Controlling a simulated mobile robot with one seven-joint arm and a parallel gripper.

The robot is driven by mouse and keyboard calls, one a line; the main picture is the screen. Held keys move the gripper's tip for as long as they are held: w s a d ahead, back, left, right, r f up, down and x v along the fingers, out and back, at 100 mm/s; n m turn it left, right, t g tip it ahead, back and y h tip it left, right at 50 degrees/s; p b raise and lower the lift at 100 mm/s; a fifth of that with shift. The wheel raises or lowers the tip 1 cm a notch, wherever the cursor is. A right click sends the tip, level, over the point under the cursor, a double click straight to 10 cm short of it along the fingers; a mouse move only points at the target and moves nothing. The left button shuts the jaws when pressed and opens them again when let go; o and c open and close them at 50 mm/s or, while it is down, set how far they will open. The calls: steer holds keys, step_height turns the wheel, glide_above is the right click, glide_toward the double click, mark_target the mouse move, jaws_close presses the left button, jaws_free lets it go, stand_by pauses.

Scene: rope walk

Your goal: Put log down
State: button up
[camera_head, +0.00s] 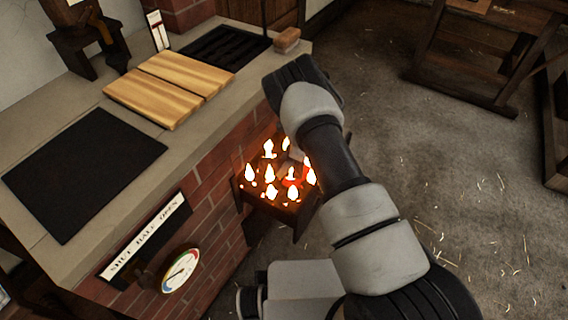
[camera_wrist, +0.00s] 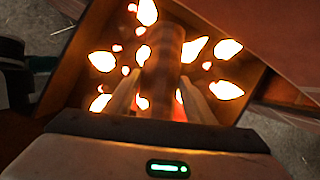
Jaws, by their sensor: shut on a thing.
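In the wrist view my gripper (camera_wrist: 160,100) has its two fingers on either side of a brown log (camera_wrist: 163,62) and is shut on it. The log lies lengthwise between the fingers, over or in a glowing fire box (camera_wrist: 73,68) with several flames and embers. Whether the log rests on the bottom is unclear. In the head view the fire box (camera_head: 244,194) sticks out from the brick front of the counter. My arm covers its right part, and the gripper is hidden there.
The stone-topped brick counter (camera_head: 75,97) carries wooden boards (camera_head: 170,85), a black plate (camera_head: 80,165), a dark grate (camera_head: 222,47) and a small brown block (camera_head: 287,38). A dial (camera_head: 180,270) and a sign (camera_head: 145,238) are on its front. A wooden frame (camera_head: 480,60) stands at right on open floor.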

steer(key=shift+f+b, duration=0.4)
steer(key=o, duration=1.3)
steer(key=shift+r, duration=0.1)
steer(key=shift+r+p, duration=0.3)
steer(key=shift+p, duration=0.2)
steer(key=s+d+r+n+p, duration=0.1)
steer(key=d+r+n+p, duration=0.1)
steer(key=r, duration=1.2)
steer(key=s+d+r+n+p, duration=0.2)
steer(key=r, duration=1.1)
steer(key=s+d+r+n+t, duration=0.1)
steer(key=s+r+n, duration=0.55)
steer(key=r, duration=0.85)
steer(key=s+d+r+n+t+h, duration=0.1)
steer(key=s+d+r+n, duration=0.1)
steer(key=s, duration=0.6)
steer(key=s+d+r+n+t+h, duration=0.1)
steer(key=s+d+r+n+h, duration=0.1)
steer(key=s+r+n, duration=0.2)
steer(key=s+d+r+n+t+h, duration=0.1)
steer(key=s+d+r+n, duration=0.2)
steer(key=s, duration=0.8)
steer(key=shift+s+r+n+t+h, duration=0.3)
steer(key=shift+r+n+t, duration=0.1)
steer(key=shift+r, duration=0.2)
